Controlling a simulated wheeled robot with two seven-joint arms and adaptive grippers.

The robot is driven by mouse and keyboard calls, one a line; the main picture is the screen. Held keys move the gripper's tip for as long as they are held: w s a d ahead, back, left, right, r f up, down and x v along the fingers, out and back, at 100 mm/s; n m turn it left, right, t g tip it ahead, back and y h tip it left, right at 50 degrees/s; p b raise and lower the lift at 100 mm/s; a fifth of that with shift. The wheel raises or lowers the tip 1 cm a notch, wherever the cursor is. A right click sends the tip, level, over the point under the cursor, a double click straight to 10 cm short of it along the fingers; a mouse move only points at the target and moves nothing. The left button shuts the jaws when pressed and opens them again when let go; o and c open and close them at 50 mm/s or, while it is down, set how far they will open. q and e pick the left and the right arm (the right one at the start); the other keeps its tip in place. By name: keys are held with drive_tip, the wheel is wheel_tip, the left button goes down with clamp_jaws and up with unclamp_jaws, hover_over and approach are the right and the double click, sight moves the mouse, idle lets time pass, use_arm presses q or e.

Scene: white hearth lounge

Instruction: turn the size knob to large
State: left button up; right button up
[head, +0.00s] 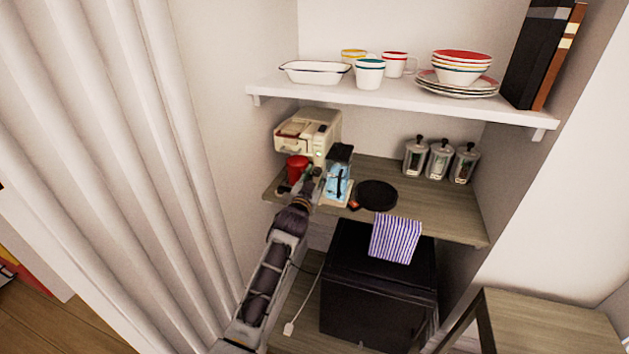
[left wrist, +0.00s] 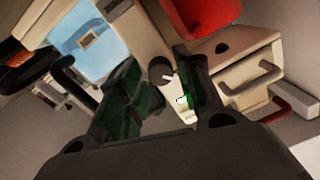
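The cream coffee machine (head: 316,128) stands at the left end of the wooden shelf. In the left wrist view its front panel shows a small dark round knob (left wrist: 160,69) with a pale pointer, and a green light (left wrist: 183,99) beside it. I cannot read any size marks. My left gripper (head: 312,176) is in front of the machine, between a red cup and a blue container. In the left wrist view the left gripper (left wrist: 158,86) is open, its fingers apart, with the knob showing between them; contact cannot be told. The right gripper is out of view.
Close by are the red cup (head: 297,170), the blue container (head: 337,178) and a dark round pan (head: 377,195). Several jars (head: 439,160) stand at the back right. A white shelf (head: 400,96) with dishes hangs above. A white curtain (head: 110,120) is at left.

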use_arm(q)
drive_tip(key=shift+w, duration=0.1)
drive_tip(key=shift+r, duration=0.1)
drive_tip(key=shift+c, duration=0.3)
drive_tip(key=c, duration=0.7)
clamp_jaws()
